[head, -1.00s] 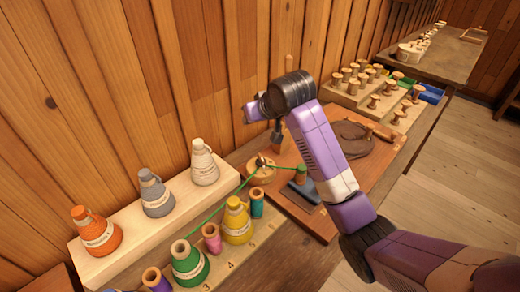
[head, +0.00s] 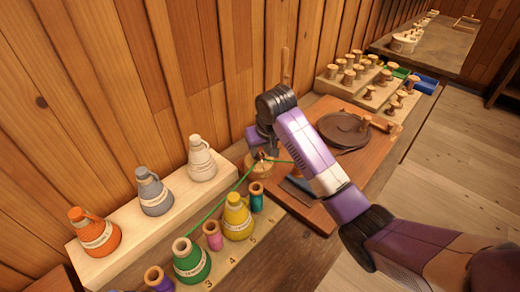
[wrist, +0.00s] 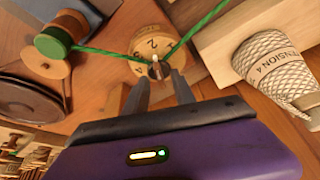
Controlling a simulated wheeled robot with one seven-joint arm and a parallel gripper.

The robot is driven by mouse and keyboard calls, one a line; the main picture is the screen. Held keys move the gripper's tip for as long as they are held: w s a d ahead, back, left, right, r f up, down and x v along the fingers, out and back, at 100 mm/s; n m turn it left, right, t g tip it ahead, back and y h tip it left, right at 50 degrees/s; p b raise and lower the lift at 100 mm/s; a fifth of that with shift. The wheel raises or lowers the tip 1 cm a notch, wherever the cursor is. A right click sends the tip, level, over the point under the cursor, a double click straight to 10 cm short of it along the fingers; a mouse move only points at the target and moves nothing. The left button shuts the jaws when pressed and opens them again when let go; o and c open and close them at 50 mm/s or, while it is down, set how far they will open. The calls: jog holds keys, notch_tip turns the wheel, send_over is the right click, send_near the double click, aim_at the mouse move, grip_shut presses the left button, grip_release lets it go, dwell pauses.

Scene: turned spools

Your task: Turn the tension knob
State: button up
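The tension knob is a round wooden dial (head: 259,170) with numbers on its face, on the wooden board by the wall. In the wrist view the dial (wrist: 150,42) shows a 2 and a 4, with a small dark grip piece (wrist: 158,68) at its middle. A green thread (wrist: 112,52) runs across it. My gripper (wrist: 160,76) points at the dial with its two fingers apart, the tips on either side of the dark grip piece. I cannot tell whether they touch it. In the head view my gripper (head: 262,150) partly covers the dial.
A green spool (wrist: 53,42) stands beside the dial. Orange (head: 95,235), grey (head: 154,195) and white cones (head: 201,160) stand on a pale shelf. Racks of spools stand at the back right.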

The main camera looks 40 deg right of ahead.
jog(key=shift+f, duration=0.25)
grip_shut()
jog(key=shift+r+n+p, duration=0.1)
jog(key=shift+n+p, duration=0.2)
jog(key=shift+p, duration=0.05)
jog(key=n+y+p, duration=0.1)
jog(key=n+p, duration=0.1)
jog(key=n, duration=0.1)
jog(key=shift+d+n+y, duration=0.15)
jog(key=shift+n+y, duration=0.15)
jog(key=shift+y, duration=0.1)
jog(key=n+y, duration=0.1)
jog(key=n, duration=0.1)
jog(key=n+y+p, duration=0.1)
jog(key=n, duration=0.2)
jog(key=shift+d, duration=0.2)
jog(key=shift+n, duration=0.4)
